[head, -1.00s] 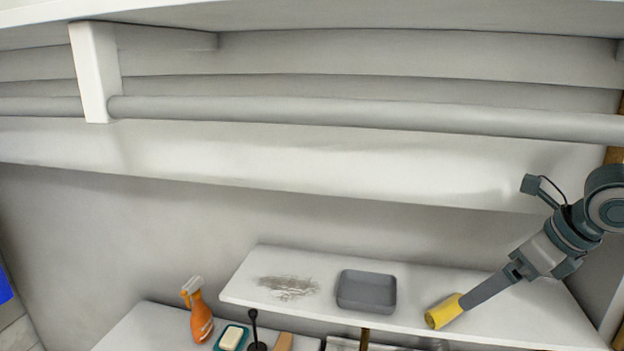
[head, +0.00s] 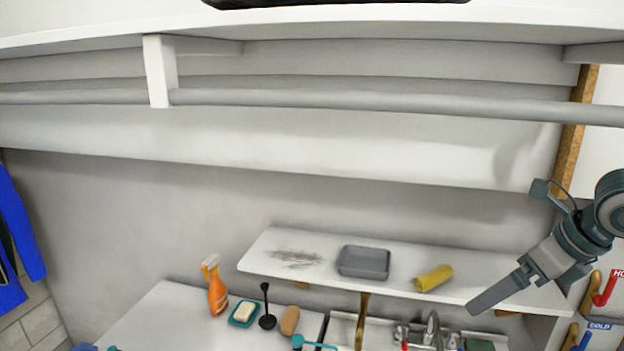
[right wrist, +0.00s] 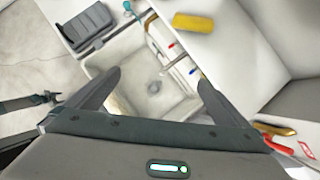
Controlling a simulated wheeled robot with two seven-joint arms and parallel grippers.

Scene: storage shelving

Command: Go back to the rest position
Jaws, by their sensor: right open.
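My right gripper (head: 487,302) comes in from the right in the head view, over the right end of the white shelf. In the right wrist view my right gripper (right wrist: 157,84) has its two fingers spread apart with nothing between them. A yellow roll-shaped item (head: 433,278) lies on the shelf to the left of the gripper, apart from it. It also shows in the right wrist view (right wrist: 193,22). My left gripper is not in view.
The white shelf (head: 330,284) also holds a grey tray (head: 363,262) and a dirty patch (head: 297,258). Below are an orange spray bottle (head: 216,290), a soap dish (head: 243,314), a brown brush-like item (head: 289,320) and a sink (right wrist: 150,84). A rail (head: 350,104) runs above.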

